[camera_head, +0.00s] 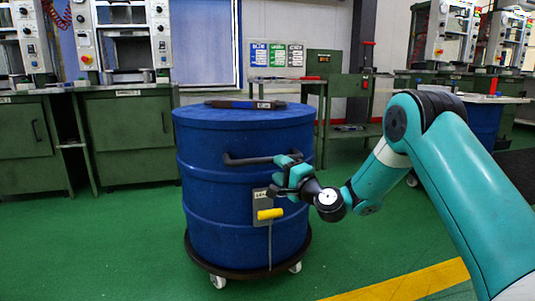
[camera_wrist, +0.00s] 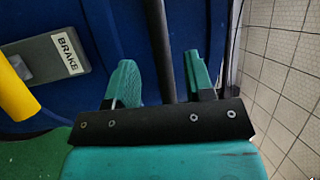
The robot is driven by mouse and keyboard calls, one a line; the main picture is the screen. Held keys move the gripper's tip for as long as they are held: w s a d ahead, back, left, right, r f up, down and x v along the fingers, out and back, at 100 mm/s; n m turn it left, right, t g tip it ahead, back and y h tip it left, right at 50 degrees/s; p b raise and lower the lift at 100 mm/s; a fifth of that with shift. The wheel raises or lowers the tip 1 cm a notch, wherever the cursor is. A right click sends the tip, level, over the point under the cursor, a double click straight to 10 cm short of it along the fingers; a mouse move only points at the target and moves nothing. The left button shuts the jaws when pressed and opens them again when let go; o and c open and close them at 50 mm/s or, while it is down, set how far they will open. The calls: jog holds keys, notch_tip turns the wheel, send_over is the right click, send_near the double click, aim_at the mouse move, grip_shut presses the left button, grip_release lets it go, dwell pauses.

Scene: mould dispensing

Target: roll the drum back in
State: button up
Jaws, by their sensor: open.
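The blue drum (camera_head: 222,180) stands upright on a dark round dolly (camera_head: 240,273) with white casters (camera_head: 218,282). A dark handle bar (camera_head: 245,159) sticks out from its side. My gripper (camera_head: 283,168) is at the right end of this bar. In the wrist view my gripper (camera_wrist: 160,75) is open, with the bar (camera_wrist: 160,40) running between its two green fingers and gaps on both sides. A yellow brake lever (camera_head: 270,213) sits below on the drum's side. It also shows in the wrist view (camera_wrist: 15,90), beside a grey plate (camera_wrist: 45,62) marked BRAKE.
A dark flat object (camera_head: 245,104) lies on the drum's lid. Green cabinets (camera_head: 125,140) with machines stand behind at left, and a green bench (camera_head: 290,82) behind at right. A yellow stripe (camera_head: 405,285) crosses the floor at front right. Green floor left of the drum is clear.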

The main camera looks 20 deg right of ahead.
aim_at(271, 162)
jog(key=x, duration=0.6)
jog(key=shift+c, duration=0.4)
jog(key=shift+d, duration=0.1)
grip_shut()
